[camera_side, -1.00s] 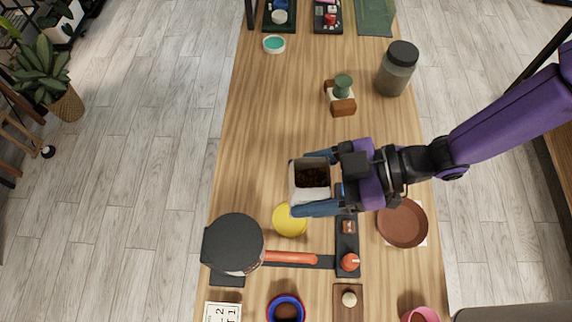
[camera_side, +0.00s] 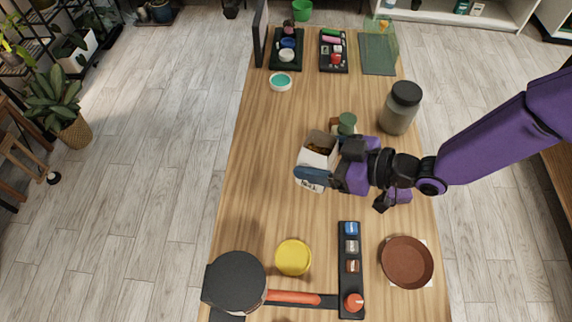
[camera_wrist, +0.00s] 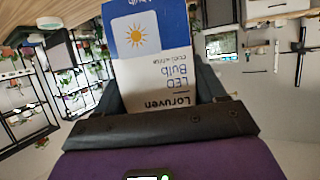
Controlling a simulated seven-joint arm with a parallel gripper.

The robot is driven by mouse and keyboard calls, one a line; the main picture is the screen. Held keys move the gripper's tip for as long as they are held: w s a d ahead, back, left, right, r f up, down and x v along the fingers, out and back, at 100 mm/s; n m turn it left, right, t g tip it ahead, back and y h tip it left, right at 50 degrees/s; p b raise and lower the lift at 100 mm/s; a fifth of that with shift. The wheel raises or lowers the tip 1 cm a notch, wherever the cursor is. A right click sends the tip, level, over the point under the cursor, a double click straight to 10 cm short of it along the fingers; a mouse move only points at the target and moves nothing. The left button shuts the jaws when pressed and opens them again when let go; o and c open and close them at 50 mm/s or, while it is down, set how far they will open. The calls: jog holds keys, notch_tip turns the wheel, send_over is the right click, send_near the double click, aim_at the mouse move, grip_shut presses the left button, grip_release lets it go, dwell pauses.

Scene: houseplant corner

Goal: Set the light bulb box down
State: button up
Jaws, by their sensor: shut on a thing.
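The light bulb box (camera_side: 317,158) is a white carton with a blue part and printed lettering; brown shows inside its top in the side view. My gripper (camera_side: 326,167) is shut on it, and the box is tilted above the wooden table (camera_side: 255,190). I cannot tell the exact gap below the box.
A green-topped wooden item (camera_side: 347,123) is close behind the box, and a lidded jar (camera_side: 400,108) is to its right. A yellow disc (camera_side: 293,258), black strip (camera_side: 350,285), brown dish (camera_side: 407,262) and pan (camera_side: 235,282) are nearer. The table's left-middle is clear.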

jog(key=shift+w+a+f, duration=0.7)
jog(key=shift+a+f, duration=0.3)
jog(key=shift+f, duration=0.65)
jog(key=shift+w+a+f, duration=0.7)
jog(key=shift+a+f, duration=0.3)
jog(key=shift+f, duration=0.7)
jog(key=shift+w+a+f, duration=0.7)
jog(key=shift+a+f, duration=0.3)
jog(key=shift+f, duration=0.65)
jog(key=shift+f, duration=0.15)
jog(key=o, duration=1)
jog(key=shift+o, duration=0.2)
jog(key=v, duration=1.2)
jog(key=shift+r, duration=0.25)
